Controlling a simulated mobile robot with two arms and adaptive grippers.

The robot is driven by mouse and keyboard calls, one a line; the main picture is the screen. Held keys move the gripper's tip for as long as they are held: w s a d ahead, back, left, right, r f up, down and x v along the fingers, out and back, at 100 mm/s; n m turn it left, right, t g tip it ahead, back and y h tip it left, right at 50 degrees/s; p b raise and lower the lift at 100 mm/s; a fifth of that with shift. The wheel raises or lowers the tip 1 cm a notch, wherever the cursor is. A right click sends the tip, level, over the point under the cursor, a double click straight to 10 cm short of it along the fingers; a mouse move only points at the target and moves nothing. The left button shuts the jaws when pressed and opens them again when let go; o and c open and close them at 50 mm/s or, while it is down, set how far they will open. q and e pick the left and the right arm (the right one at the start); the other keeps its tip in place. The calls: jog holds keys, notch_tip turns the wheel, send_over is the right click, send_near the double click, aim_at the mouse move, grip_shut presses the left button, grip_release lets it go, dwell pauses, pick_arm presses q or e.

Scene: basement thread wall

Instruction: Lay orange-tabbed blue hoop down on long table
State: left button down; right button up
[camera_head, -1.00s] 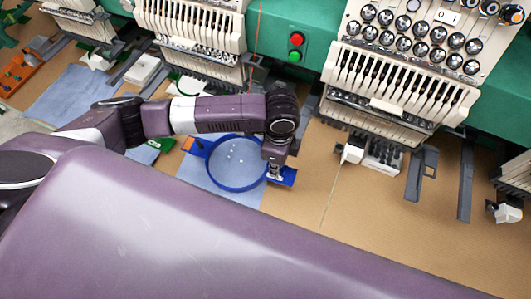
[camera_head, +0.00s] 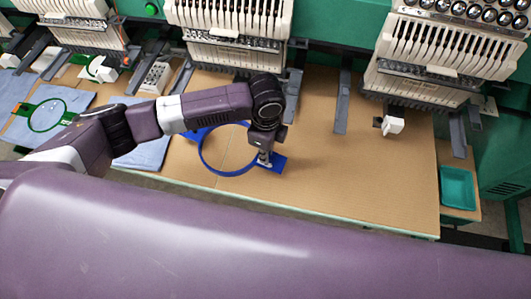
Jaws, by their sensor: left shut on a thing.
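The blue hoop (camera_head: 228,174) is in the middle of the head view, with bare tan tabletop showing through its ring. My left gripper (camera_head: 265,161) points down and is shut on the hoop's right-hand blue tab (camera_head: 279,164). My left arm covers the hoop's far rim and part of its left tab, and no orange shows on it now. The long table (camera_head: 340,185) lies under the hoop; I cannot tell whether the hoop touches it. My right gripper is out of view.
Embroidery machine heads (camera_head: 225,25) line the back, with grey arms (camera_head: 342,103) reaching over the table. A green hoop (camera_head: 42,115) lies on blue cloth at left. A teal tray (camera_head: 457,187) sits at right. The tabletop right of the hoop is clear.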

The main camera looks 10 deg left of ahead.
pick_arm(q)
jog(key=shift+w+a+f, duration=0.1)
jog(key=shift+a+f, duration=0.1)
jog(key=shift+f, duration=0.05)
jog(key=shift+a+f+b, duration=0.2)
jog(key=shift+f+b, duration=0.65)
jog(key=shift+b, duration=0.3)
jog(key=shift+d+f+b, duration=0.15)
jog(key=shift+f+b, duration=0.8)
jog(key=shift+b, duration=0.3)
jog(key=shift+f, duration=0.75)
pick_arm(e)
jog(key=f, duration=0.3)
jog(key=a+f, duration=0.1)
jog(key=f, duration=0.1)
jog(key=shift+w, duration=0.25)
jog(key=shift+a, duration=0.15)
